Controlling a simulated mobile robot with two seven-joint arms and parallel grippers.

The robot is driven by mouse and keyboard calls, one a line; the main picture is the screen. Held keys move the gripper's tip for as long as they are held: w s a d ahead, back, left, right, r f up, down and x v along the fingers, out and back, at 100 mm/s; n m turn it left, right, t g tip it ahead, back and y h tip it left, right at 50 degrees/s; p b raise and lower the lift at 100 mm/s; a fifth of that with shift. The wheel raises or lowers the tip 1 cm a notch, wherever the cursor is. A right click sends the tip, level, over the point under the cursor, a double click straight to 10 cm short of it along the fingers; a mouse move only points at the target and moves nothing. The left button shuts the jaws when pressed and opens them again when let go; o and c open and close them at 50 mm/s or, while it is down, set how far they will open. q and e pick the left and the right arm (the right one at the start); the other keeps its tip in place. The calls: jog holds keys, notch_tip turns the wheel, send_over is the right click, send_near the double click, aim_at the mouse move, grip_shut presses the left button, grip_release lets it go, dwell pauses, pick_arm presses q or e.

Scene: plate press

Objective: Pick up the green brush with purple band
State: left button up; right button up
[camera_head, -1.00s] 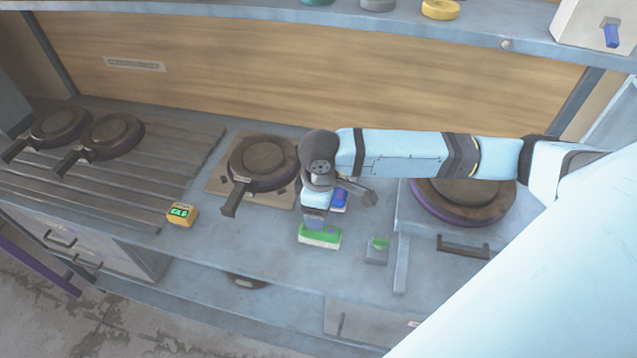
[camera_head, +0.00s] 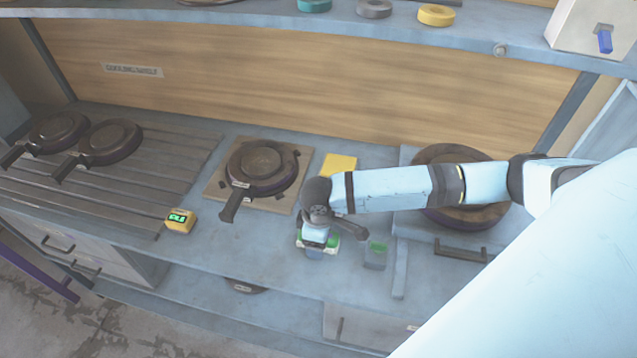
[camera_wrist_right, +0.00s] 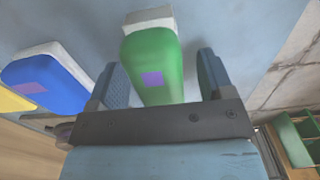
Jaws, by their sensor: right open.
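The green brush (camera_wrist_right: 150,50) with a purple patch lies on the counter. In the right wrist view it sits between the two fingers of my right gripper (camera_wrist_right: 160,80), which is open. A gap shows between the brush and the right finger; contact at the left finger is unclear. In the head view my right gripper (camera_head: 316,250) is low over the brush (camera_head: 333,241) and hides most of it. My left gripper is in neither view.
A blue brush (camera_wrist_right: 48,80), also with a purple patch, lies close to the left in the wrist view. A yellow block (camera_head: 340,164) lies behind my arm. A small grey box with a green top (camera_head: 375,257) stands to the right. A pan (camera_head: 262,165) sits left.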

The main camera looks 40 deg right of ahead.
jog(key=c, duration=1)
jog(key=shift+r, duration=0.1)
jog(key=shift+c, duration=0.2)
notch_tip(320, 180, up, 20)
jog(key=o, duration=0.4)
jog(key=shift+w, duration=0.1)
jog(key=shift+c, duration=1.4)
